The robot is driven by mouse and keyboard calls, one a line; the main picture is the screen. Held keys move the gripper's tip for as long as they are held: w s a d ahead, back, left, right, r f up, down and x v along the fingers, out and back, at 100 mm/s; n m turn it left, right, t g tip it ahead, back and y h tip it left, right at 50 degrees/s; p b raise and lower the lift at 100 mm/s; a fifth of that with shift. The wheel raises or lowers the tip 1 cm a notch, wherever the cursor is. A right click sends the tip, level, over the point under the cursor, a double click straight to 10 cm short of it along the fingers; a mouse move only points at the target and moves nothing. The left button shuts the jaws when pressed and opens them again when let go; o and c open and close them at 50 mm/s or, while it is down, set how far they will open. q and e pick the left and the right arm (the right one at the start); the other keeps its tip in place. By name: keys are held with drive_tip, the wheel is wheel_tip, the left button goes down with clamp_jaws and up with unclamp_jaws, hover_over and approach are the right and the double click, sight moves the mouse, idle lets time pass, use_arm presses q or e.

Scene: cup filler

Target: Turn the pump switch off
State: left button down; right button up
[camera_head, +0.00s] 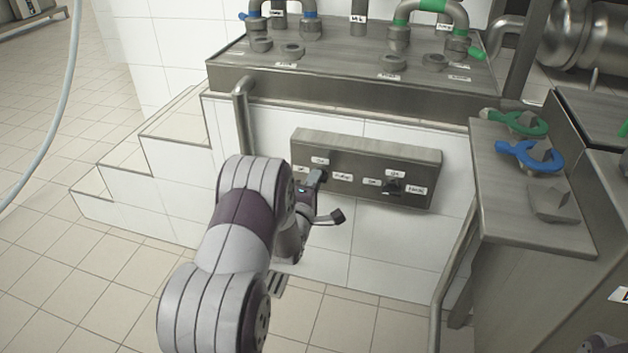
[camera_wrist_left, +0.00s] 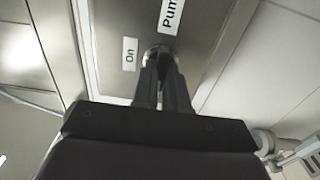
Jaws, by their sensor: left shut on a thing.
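A grey metal switch panel (camera_head: 366,167) is set in the white tiled wall. It carries two switches with small white labels. My left gripper (camera_head: 318,177) is at the left switch, its fingers shut on it. In the left wrist view my fingers (camera_wrist_left: 161,62) are close together around the pump switch (camera_wrist_left: 157,50), whose round metal base shows at the fingertips. A label starting "Pum" (camera_wrist_left: 172,14) and an "On" label (camera_wrist_left: 130,54) are beside it. The switch's lever is mostly hidden by the fingers. My right gripper is not in view.
A second dark switch (camera_head: 392,187) is on the panel's right half. A vertical metal handrail (camera_head: 243,120) stands left of the panel by tiled steps (camera_head: 150,150). A metal counter (camera_head: 510,190) with green and blue handles is at right. Pipes stand on the ledge above.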

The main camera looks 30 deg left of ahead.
use_arm(q)
drive_tip(key=shift+f, duration=0.1)
idle(0.3)
drive_tip(key=c, duration=1.2)
unclamp_jaws()
drive_tip(key=shift+o, duration=0.2)
drive_tip(key=shift+s, duration=0.1)
drive_tip(key=p+v, duration=0.4)
drive_tip(key=v, duration=0.8)
drive_tip(key=shift+s+d, duration=0.15)
drive_tip(key=shift+s, duration=0.1)
